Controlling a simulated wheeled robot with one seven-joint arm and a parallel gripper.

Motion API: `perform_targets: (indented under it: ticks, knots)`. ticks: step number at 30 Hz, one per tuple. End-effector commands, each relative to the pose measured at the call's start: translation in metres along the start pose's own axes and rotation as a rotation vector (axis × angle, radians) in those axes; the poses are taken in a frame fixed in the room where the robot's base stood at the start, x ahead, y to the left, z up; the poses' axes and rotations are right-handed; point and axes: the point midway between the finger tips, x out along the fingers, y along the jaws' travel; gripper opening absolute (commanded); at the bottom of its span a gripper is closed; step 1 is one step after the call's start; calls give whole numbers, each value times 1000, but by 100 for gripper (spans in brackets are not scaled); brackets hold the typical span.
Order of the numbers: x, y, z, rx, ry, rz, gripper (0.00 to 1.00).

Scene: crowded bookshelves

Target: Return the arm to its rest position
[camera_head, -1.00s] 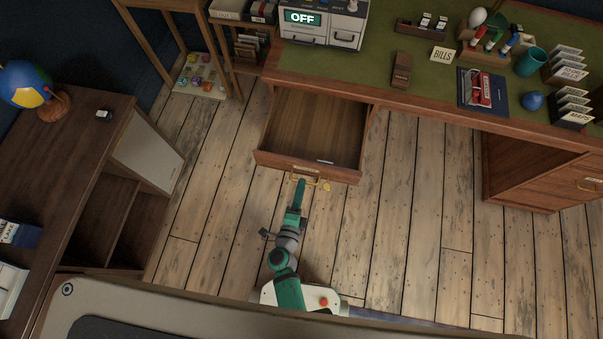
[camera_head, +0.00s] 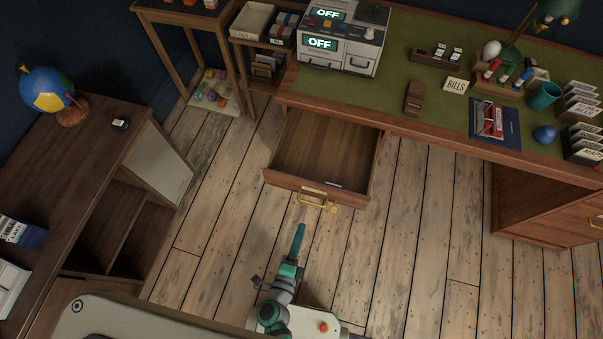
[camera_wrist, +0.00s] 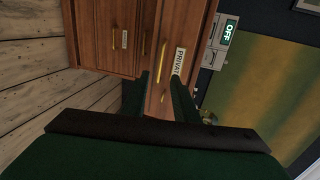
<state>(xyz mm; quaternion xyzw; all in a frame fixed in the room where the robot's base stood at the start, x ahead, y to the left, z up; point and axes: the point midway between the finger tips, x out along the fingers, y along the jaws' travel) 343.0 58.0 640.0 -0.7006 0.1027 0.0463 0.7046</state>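My arm is green and grey and reaches up from the bottom of the head view. My gripper (camera_head: 300,228) is just in front of the pulled-out desk drawer (camera_head: 318,192), apart from its brass handle (camera_head: 312,201). In the wrist view my gripper (camera_wrist: 159,78) shows two dark green fingers with a gap between them and nothing held. Beyond them is a wooden front with a brass handle (camera_wrist: 163,57) and a "PRIVATE" label (camera_wrist: 179,62).
The desk (camera_head: 440,131) stands behind, holding a device reading "OFF" (camera_head: 320,43), a "BILLS" card (camera_head: 456,85) and a teal cup (camera_head: 543,95). A dark cabinet (camera_head: 85,175) with a globe (camera_head: 46,90) stands left. The plank floor (camera_head: 410,240) right of my arm is clear.

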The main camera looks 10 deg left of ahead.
Motion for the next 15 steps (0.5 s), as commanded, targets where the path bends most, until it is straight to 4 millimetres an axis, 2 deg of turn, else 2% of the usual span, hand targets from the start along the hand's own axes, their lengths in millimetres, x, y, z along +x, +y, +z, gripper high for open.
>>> perform_targets:
  ticks: [10, 13, 15]
  knots:
    - [-4, -5, -3, -30, -2, -8, 27]
    - [-17, -23, -11, -129, -10, -31, 27]
    - [-32, -42, -19, -247, -19, -56, 27]
